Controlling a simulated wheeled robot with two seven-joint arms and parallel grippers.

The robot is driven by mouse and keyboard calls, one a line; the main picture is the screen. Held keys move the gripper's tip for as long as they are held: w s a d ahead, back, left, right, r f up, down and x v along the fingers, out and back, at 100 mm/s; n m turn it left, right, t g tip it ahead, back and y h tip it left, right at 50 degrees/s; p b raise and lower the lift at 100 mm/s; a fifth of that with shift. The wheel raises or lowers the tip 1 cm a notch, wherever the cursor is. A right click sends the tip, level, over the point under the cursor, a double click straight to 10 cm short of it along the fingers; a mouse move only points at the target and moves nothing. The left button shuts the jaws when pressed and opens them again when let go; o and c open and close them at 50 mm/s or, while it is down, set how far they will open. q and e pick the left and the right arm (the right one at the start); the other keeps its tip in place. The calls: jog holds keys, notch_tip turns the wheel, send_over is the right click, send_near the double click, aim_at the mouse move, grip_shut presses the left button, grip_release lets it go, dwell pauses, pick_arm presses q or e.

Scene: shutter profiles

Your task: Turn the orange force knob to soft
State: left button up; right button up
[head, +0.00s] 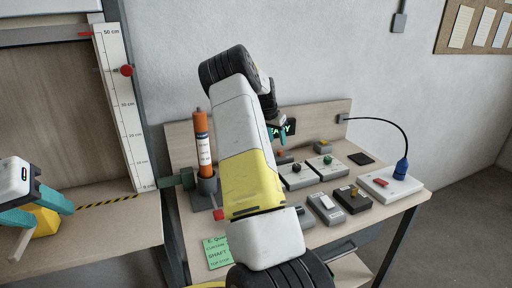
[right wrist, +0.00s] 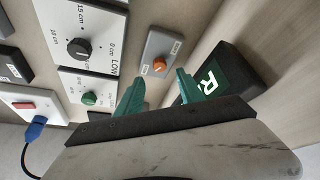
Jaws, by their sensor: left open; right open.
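The orange force knob (right wrist: 160,64) sits on a small grey box (right wrist: 155,45) with small white labels in the right wrist view. In the head view the knob (head: 280,153) is small and partly hidden at the back of the right-hand bench. My right gripper (right wrist: 158,80) is open and empty, its green fingertips on either side of the knob's line of sight. I cannot tell whether they touch it. In the head view the right gripper (head: 282,133) is mostly behind my own arm. My left gripper (head: 36,208) is open and empty at the far left.
White boxes with a black knob (right wrist: 77,48) and a green knob (right wrist: 89,98) lie nearby. An orange cylinder (head: 202,145) stands left of my right arm. A blue plug (head: 401,169) stands at right.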

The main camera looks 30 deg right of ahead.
aim_at(280, 151)
jog(key=x, duration=0.6)
jog(key=shift+d+f, duration=0.1)
jog(key=shift+f, duration=0.25)
grip_shut()
